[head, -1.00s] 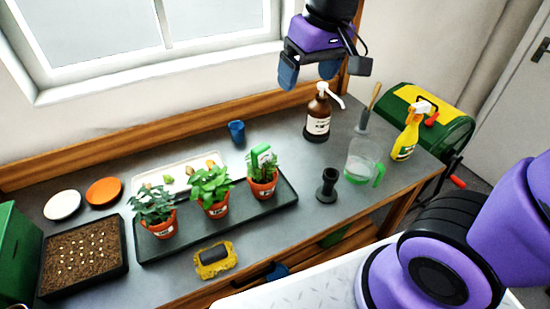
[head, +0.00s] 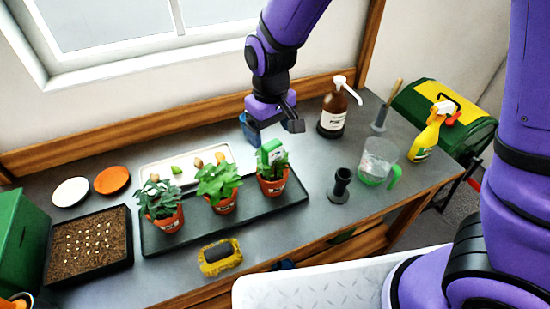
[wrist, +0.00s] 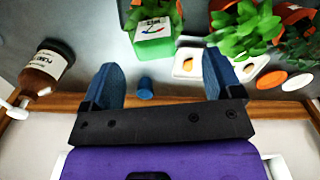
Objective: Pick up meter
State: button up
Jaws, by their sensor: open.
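The meter (head: 270,151) is a green box standing upright in the rightmost potted plant. In the wrist view the meter (wrist: 153,30) shows a white dial face with coloured marks, near the top, beyond the fingertips. Its lower part is hidden among the leaves and pot. My gripper (head: 270,128) is above the back of the bench, just behind and above the meter, pointing down. In the wrist view my gripper (wrist: 163,70) has its two blue fingers wide apart with nothing between them, and it is apart from the meter.
Plants stand in a dark tray (head: 160,245). A small blue cup (wrist: 146,88) is below my gripper. A brown pump bottle (head: 332,116), black stand (head: 340,187), clear jug (head: 378,160) and yellow spray bottle (head: 428,135) stand right. A yellow item (head: 220,257) lies in front.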

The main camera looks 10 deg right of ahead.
aim_at(273, 154)
notch_tip(273, 154, down, 4)
jog(key=shift+r, duration=0.15)
jog(key=shift+w+d+f, duration=0.1)
jog(key=shift+w+f, duration=0.05)
jog(key=shift+f, duration=0.7)
jog(key=shift+w+f, duration=0.2)
jog(key=shift+f, duration=0.65)
jog(key=shift+w+d+f, duration=0.1)
jog(key=shift+w+f, duration=0.05)
jog(key=shift+f, duration=0.7)
jog(key=c, duration=1.1)
jog(key=shift+r, duration=8.55)
